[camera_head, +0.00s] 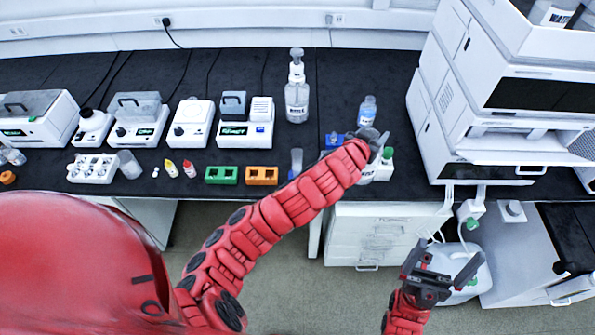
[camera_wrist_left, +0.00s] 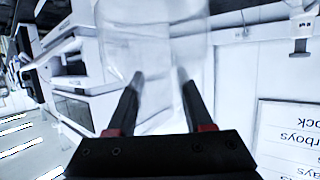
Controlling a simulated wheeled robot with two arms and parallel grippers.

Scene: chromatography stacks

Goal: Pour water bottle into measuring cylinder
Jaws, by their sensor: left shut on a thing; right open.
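My left gripper (camera_wrist_left: 160,85) is shut on a clear vessel (camera_wrist_left: 155,40), which looks like the water bottle; its top runs out of the left wrist view. In the head view, my left gripper (camera_head: 374,150) is at the bench's front edge, and my arm mostly hides what it holds. A small bottle with a blue label (camera_head: 367,110) shows just behind it. A slim bluish upright piece (camera_head: 296,163) stands left of my forearm; I cannot tell whether it is the measuring cylinder. My right gripper (camera_head: 440,265) is open and empty, low in front of the cabinets.
A green-capped bottle (camera_head: 387,155) is close to my left gripper's right. A large clear bottle (camera_head: 297,100) stands at the back. Green (camera_head: 221,175) and orange (camera_head: 262,176) racks lie near the front edge. White stacked instruments (camera_head: 480,110) rise at the right.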

